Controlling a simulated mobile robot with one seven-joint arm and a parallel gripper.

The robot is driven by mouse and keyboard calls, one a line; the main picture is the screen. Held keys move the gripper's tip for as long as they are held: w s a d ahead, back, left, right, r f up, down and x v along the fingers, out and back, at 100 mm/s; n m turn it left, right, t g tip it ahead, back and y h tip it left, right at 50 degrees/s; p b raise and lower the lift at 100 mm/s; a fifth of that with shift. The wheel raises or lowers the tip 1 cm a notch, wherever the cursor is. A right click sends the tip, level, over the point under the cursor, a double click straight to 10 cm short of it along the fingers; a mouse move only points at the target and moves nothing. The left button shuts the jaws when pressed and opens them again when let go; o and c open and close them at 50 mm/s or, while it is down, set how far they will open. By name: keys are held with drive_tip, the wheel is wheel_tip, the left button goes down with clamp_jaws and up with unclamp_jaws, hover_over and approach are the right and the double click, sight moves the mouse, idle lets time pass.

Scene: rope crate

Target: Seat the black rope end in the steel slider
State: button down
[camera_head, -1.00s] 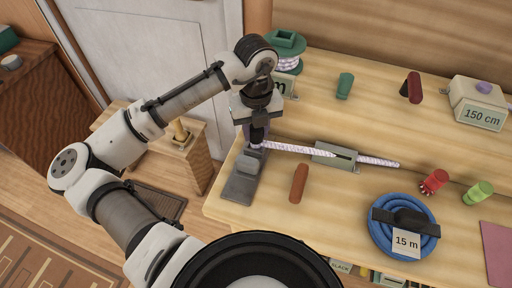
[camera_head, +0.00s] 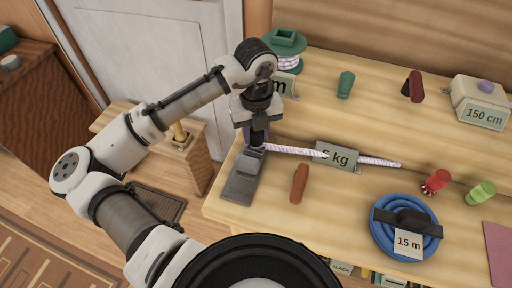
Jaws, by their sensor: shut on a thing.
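A white rope with purple flecks (camera_head: 290,150) runs from my gripper (camera_head: 257,142) rightward over the bench. My dark jaws are shut on its left end, which they hide, so I cannot tell its colour. The steel slider appears to be the grey block (camera_head: 249,160) on a dark metal base (camera_head: 240,187) at the bench's left edge. My jaws are right at its far side; whether the rope end touches it I cannot tell. The rope meets a grey block marked 5 kg (camera_head: 340,157), and more rope (camera_head: 382,162) shows to its right.
A brown rod (camera_head: 299,184) lies right of the base. A blue rope coil (camera_head: 384,240) marked 15 m, red (camera_head: 434,182) and green (camera_head: 479,194) pieces stand farther right. A green spool (camera_head: 287,42) stands behind my gripper. The bench's left edge is close.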

drive_tip(key=shift+f, duration=0.15)
drive_tip(key=c, duration=0.9)
unclamp_jaws()
drive_tip(key=shift+c, duration=0.2)
wheel_tip(320, 180, up, 14)
drive_tip(key=shift+b, duration=0.3)
drive_tip(key=shift+f, duration=0.1)
